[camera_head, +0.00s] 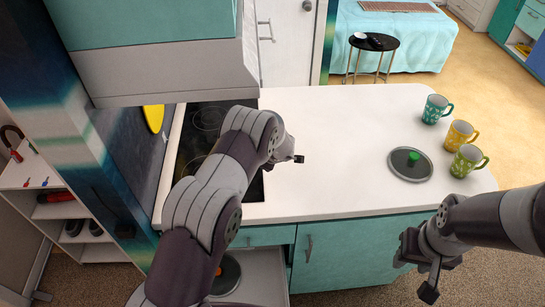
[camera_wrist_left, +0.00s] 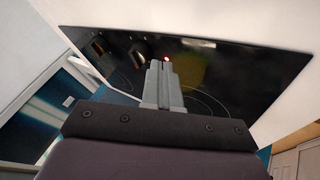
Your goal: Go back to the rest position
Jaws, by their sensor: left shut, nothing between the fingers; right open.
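My left arm reaches in over the black cooktop, and its gripper (camera_head: 297,159) sits above the cooktop's right edge, partly hidden by its own wrist. In the left wrist view the left gripper's fingers (camera_wrist_left: 163,68) are together with nothing between them, in front of the dark cooktop glass. My right gripper (camera_head: 417,273) is open and empty. It is low at the right, in front of the teal cabinet and past the counter's front edge.
The black cooktop (camera_head: 249,188) is set in the white counter (camera_head: 330,125). A grey lid with a green knob (camera_head: 411,160) lies at the right. Green (camera_head: 434,108), yellow (camera_head: 458,135) and lime (camera_head: 465,161) dotted mugs stand near the right edge. An open drawer (camera_head: 265,272) juts out below the counter.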

